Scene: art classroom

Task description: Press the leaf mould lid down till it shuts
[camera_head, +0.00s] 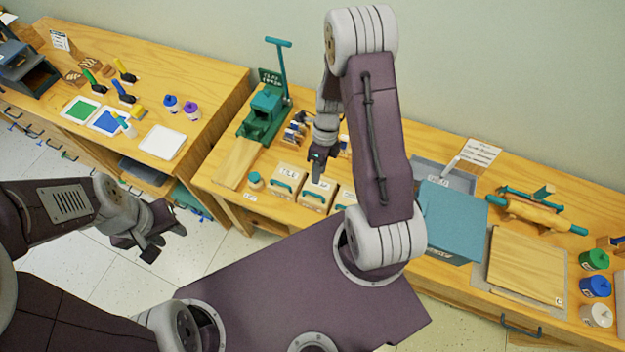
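Several small wooden moulds with teal handles stand in a row on the middle bench. The left one (286,180) has a label that seems to read TILE. The middle one (317,196) has a label too small to read surely, and the right one (344,199) is partly hidden by my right arm. I cannot tell which is the leaf mould or how far its lid is open. My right gripper (318,174) points down just above the middle mould; contact is unclear, and its fingers look like one dark block. My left gripper (165,243) is open and empty over the floor.
A teal press (263,115) with a tall lever stands behind the moulds, beside a wooden board (237,163). A teal box (452,222), a square board (526,265) and a rolling pin (540,214) lie to the right. My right arm blocks the bench centre.

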